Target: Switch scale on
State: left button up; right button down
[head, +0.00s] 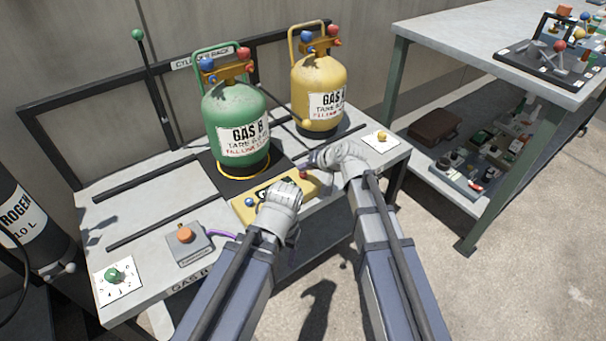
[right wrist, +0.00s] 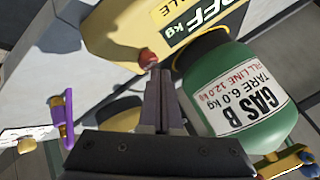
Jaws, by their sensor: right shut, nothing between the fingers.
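The yellow scale (head: 242,212) sits at the bench front, before the green GAS B cylinder (head: 236,105) on its dark platform. Its display (right wrist: 205,22) reads OFF kg in the right wrist view. A red button (right wrist: 148,58) on the scale also shows in the head view (head: 303,174); a blue knob (head: 249,202) is at its left end. My right gripper (right wrist: 160,76) is shut and empty, its tips close to the red button; I cannot tell if they touch. My left gripper (head: 285,192) is over the scale's middle, its fingers hidden.
A yellow gas cylinder (head: 318,92) stands back right. An orange-button box (head: 187,243) with a purple cable lies front left, near a green dial (head: 115,274). A yellow knob plate (head: 381,138) is at right. A grey table (head: 470,50) stands beyond.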

jog(key=shift+f+b, duration=0.6)
dwell(0.8)
jog(key=shift+r, duration=0.1)
jog(key=shift+r+p, duration=0.95)
jog(key=shift+p, duration=0.15)
notch_tip(320, 180, up, 5)
jog(key=p, duration=0.5)
dwell(0.6)
